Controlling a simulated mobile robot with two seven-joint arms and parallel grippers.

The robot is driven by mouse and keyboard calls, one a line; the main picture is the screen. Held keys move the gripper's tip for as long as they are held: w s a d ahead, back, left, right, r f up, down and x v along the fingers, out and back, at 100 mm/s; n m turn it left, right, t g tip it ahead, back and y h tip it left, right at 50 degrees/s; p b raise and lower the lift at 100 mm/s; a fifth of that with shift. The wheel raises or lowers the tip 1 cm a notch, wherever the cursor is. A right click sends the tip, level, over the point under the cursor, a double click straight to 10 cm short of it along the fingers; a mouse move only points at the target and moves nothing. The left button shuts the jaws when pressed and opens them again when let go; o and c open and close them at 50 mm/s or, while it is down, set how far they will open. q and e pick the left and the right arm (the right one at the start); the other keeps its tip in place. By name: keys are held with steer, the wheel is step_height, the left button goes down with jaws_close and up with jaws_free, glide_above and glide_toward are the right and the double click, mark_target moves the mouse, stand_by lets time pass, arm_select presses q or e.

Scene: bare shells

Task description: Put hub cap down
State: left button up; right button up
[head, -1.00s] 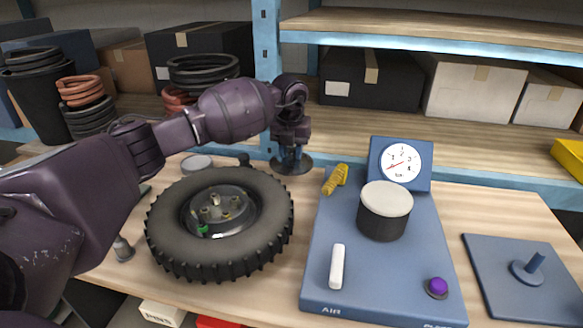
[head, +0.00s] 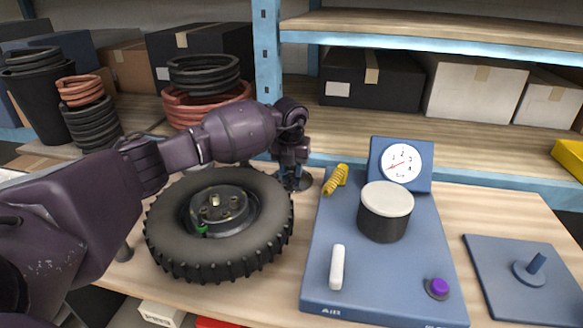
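The hub cap (head: 305,184) is a dark, flat round disc on or just above the wooden bench, behind the right edge of the tyre. My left gripper (head: 291,180) points down at its middle and looks shut on it. The fingertips are small and partly hidden, and the tyre hides part of the disc. The wheel (head: 170,240) lies flat, with its hub, studs and a green valve cap showing. I cannot tell whether the hub cap touches the bench. My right gripper is not in view.
A blue shelf post (head: 267,60) rises behind.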

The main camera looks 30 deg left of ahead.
mark_target(290, 169)
arm_select(q)
steer(key=o, duration=0.4)
step_height(290, 169, up, 12)
steer(key=s, duration=0.1)
steer(key=shift+s+d+p, duration=0.2)
steer(key=shift+p, duration=0.15)
steer(key=shift+r, duration=0.1)
stand_by(0.4)
